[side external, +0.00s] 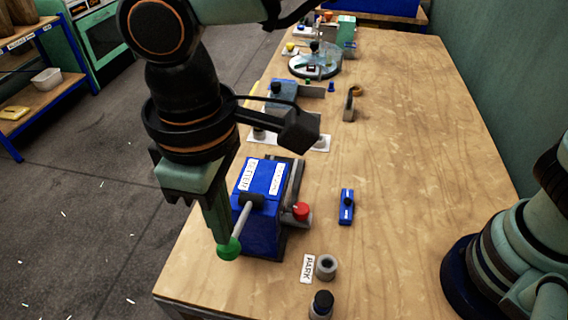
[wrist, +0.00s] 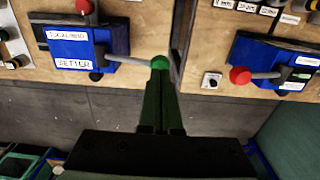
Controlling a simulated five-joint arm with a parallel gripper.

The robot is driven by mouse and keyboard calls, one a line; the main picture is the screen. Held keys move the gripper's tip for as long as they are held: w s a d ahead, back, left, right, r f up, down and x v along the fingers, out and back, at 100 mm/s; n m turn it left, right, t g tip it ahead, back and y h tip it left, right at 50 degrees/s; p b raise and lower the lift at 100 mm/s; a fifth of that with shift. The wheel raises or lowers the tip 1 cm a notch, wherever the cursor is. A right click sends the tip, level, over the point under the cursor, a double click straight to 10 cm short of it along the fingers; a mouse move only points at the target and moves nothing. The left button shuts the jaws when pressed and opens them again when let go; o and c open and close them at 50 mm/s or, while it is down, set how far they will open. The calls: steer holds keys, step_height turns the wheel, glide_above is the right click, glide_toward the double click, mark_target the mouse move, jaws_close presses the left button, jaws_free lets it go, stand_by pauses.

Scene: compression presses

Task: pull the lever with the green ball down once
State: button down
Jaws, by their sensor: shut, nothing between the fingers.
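The blue press (side external: 262,205) stands at the table's left edge. Its lever (side external: 240,220) is a grey rod ending in a green ball (side external: 229,249). In the side view the ball sits low, beside the press's front corner. In the wrist view the green ball (wrist: 159,62) is right at my fingertips, and the rod (wrist: 120,57) runs left from it to the press (wrist: 84,48). My gripper (side external: 222,240) is shut and empty, pointing down, its tips at the ball and partly overlapping it in the side view. I cannot tell whether they touch.
A red ball (side external: 301,211) is on the press's other side. A small blue block (side external: 346,206), a grey ring (side external: 326,267) and a black-topped knob (side external: 321,304) stand to the right. In the wrist view, another blue unit with a red-ball lever (wrist: 239,75) is at right.

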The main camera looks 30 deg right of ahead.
mark_target(230, 252)
steer(key=shift+f, duration=3.35)
step_height(230, 252, up, 13)
steer(key=shift+f, duration=0.2)
stand_by(0.9)
